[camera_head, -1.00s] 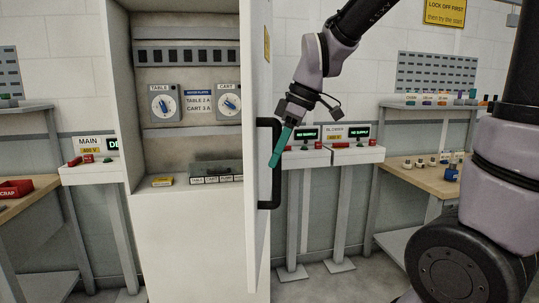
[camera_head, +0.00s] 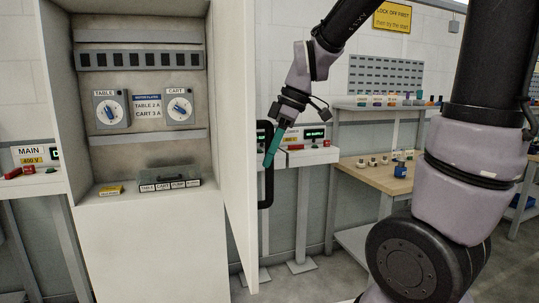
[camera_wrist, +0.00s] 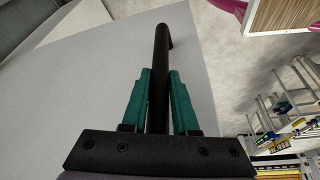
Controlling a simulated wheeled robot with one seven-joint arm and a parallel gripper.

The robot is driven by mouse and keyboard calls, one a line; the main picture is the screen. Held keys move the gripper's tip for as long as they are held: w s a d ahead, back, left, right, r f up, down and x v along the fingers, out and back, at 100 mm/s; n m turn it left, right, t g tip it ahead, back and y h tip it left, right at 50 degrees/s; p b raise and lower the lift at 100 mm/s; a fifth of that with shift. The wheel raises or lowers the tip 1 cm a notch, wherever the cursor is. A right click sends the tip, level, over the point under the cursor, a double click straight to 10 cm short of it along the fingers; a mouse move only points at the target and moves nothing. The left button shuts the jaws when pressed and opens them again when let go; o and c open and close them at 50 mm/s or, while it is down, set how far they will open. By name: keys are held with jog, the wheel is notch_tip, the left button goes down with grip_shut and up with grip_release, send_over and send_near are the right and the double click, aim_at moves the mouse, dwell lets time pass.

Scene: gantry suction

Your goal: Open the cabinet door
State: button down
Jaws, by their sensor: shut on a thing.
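The grey-white cabinet door (camera_head: 238,130) stands swung wide open on the right side of the cabinet (camera_head: 150,245), showing the inside. A black bar handle (camera_head: 265,190) is fixed upright on the door's outer face. My gripper (camera_head: 269,158), with teal fingers, is at the upper part of the handle. In the wrist view my gripper (camera_wrist: 159,90) has one finger on each side of the black handle (camera_wrist: 160,60) and is shut on it. The door's face (camera_wrist: 85,80) fills the left of that view.
Inside the cabinet are a TABLE dial (camera_head: 110,109), a CART dial (camera_head: 179,109) and a grey tray (camera_head: 168,178). A control stand (camera_head: 305,155) is behind the handle. A wooden workbench (camera_head: 378,178) is at the right. Floor shows between them.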

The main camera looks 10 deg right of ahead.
jog(key=c, duration=0.7)
grip_release()
jog(key=shift+w, duration=0.1)
jog(key=shift+r, duration=0.1)
jog(key=v, duration=1)
jog(key=shift+d+r, duration=0.15)
jog(key=shift+r, duration=0.1)
jog(key=s+d+m+t, duration=0.2)
jog(key=m, duration=0.4)
jog(key=s+d+f+m+t+h, duration=0.1)
jog(key=s+d+m+t, duration=0.1)
jog(key=m, duration=0.4)
jog(key=s+d+f+m+t+h, duration=0.1)
jog(key=s+d+m+t, duration=0.1)
jog(key=m, duration=0.5)
jog(key=shift+s+d+f, duration=0.1)
jog(key=shift+s+d, duration=0.1)
jog(key=shift+d, duration=0.65)
